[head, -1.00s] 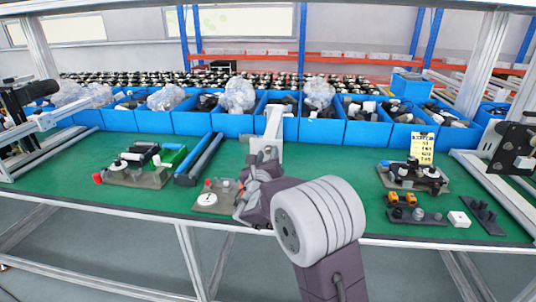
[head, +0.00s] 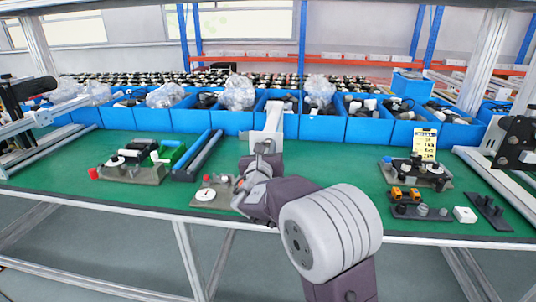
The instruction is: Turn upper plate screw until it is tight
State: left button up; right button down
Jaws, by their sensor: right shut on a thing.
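A small grey-brown plate (head: 196,203) with a white round dial (head: 206,194) and a red knob (head: 206,180) lies near the front edge of the green bench. My right gripper (head: 238,190) is at the right end of this plate, low over it. It is shut on a small part there, which looks to be the upper plate screw, but my wrist hides the screw and most of the fingers. I cannot see how far the screw is turned in. My left gripper is not in view.
A fixture (head: 415,170) with a yellow card, orange parts (head: 405,193) and a white block (head: 465,215) lie right. Blue bins (head: 235,122) line the back.

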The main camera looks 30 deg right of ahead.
jog(key=m+b, duration=0.6)
jog(key=shift+f+b, duration=0.25)
jog(key=shift+b, duration=0.15)
jog(key=shift+r+m+b, duration=0.2)
jog(key=shift+m+b, duration=0.1)
jog(key=shift+m, duration=0.1)
jog(key=shift+r, duration=0.1)
jog(key=c, duration=1.4)
grip_release()
jog(key=shift+c, duration=0.2)
